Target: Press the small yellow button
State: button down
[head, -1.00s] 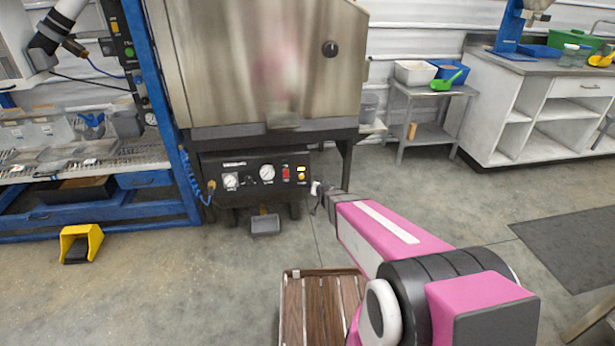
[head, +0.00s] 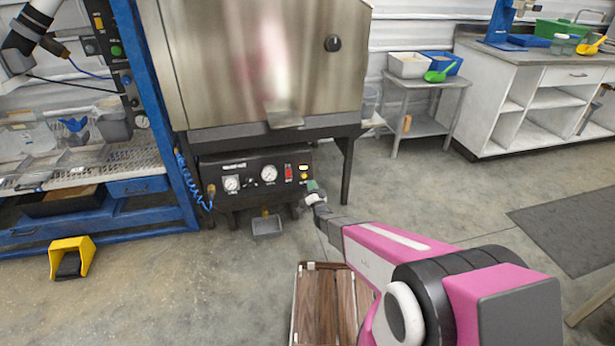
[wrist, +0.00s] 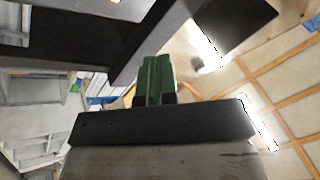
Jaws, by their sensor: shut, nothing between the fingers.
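The button is not clearly visible there.
The panel also carries a red switch (head: 289,172) and round gauges (head: 269,173). The steel hopper (head: 250,60) stands above on dark legs. A blue rack (head: 160,110) stands left. Open floor lies to the right.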

jog(key=shift+w, duration=0.1)
dwell(0.4)
jog(key=w+a+f, duration=0.2)
jog(key=w, duration=0.6)
jog(key=shift+a+f, duration=0.15)
jog(key=shift+f, duration=0.25)
dwell(1.8)
jog(key=shift+w+a+f, duration=0.1)
jog(key=shift+w+f, duration=0.05)
jog(key=shift+w, duration=0.15)
jog(key=shift+w+a+f, duration=0.1)
jog(key=shift+w, duration=0.3)
dwell(0.7)
jog(key=shift+s, duration=0.15)
jog(key=shift+s+d+r, duration=0.25)
jog(key=shift+s, duration=0.4)
jog(key=shift+s+d+r, duration=0.2)
jog(key=shift+s+r, duration=0.05)
jog(key=shift+s, duration=0.5)
jog(key=shift+s+d+r, duration=0.25)
jog(key=shift+s+r, duration=0.05)
jog(key=shift+s, duration=0.5)
jog(key=shift+s+d+r, duration=0.2)
jog(key=shift+s+r, duration=0.05)
jog(key=shift+s, duration=0.5)
